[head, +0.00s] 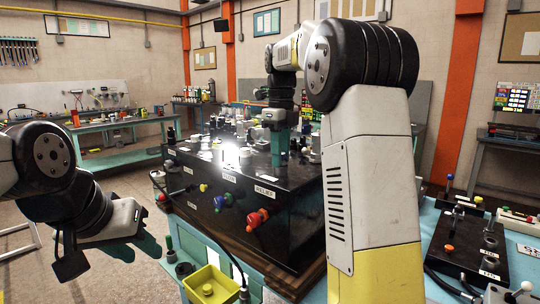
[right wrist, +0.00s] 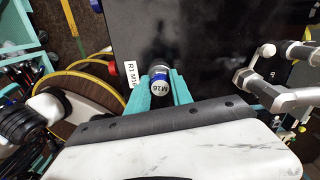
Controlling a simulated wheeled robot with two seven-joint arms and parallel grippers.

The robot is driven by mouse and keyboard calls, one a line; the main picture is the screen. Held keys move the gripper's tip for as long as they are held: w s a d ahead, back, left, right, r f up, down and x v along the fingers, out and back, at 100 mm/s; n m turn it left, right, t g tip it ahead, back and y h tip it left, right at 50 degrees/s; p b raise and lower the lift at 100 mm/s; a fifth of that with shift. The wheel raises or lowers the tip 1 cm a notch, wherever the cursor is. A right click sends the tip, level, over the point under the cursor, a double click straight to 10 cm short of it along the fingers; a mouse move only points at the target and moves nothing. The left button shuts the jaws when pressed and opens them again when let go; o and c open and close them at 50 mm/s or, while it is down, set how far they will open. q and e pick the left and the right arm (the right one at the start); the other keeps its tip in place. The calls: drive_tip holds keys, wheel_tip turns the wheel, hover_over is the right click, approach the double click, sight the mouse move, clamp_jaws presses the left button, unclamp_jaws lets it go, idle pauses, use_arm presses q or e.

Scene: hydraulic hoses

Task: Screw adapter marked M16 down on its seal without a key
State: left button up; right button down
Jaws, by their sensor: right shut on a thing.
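The adapter marked M16 (right wrist: 160,86) is a small cylinder with a pale, lettered end and a blue band. It stands at the black manifold block (right wrist: 212,38), beside a white label that seems to read R1 M16 (right wrist: 130,74). My right gripper (right wrist: 160,90) has its teal fingers shut on the adapter, one on each side. In the head view, the right gripper (head: 280,158) points down at the block's top, and the adapter is hidden there. The seal is not visible. My left gripper (head: 138,250) hangs empty left of the block, its dark teal fingers apart.
Metal fittings (right wrist: 262,85) stand to the right of the adapter in the right wrist view. Red and blue knobs (head: 257,219) stick out of the block's front. A yellow bin (head: 228,284) sits in front. A black panel (head: 462,250) lies on the right table.

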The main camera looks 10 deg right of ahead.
drive_tip(key=m, duration=0.4)
drive_tip(key=shift+f, duration=0.2)
drive_tip(key=m, duration=0.4)
drive_tip(key=shift+a+f, duration=0.1)
drive_tip(key=shift+f, duration=0.1)
drive_tip(key=shift+m, duration=0.3)
drive_tip(key=shift+m, duration=0.6)
drive_tip(key=shift+r, duration=0.1)
drive_tip(key=shift+s, duration=0.1)
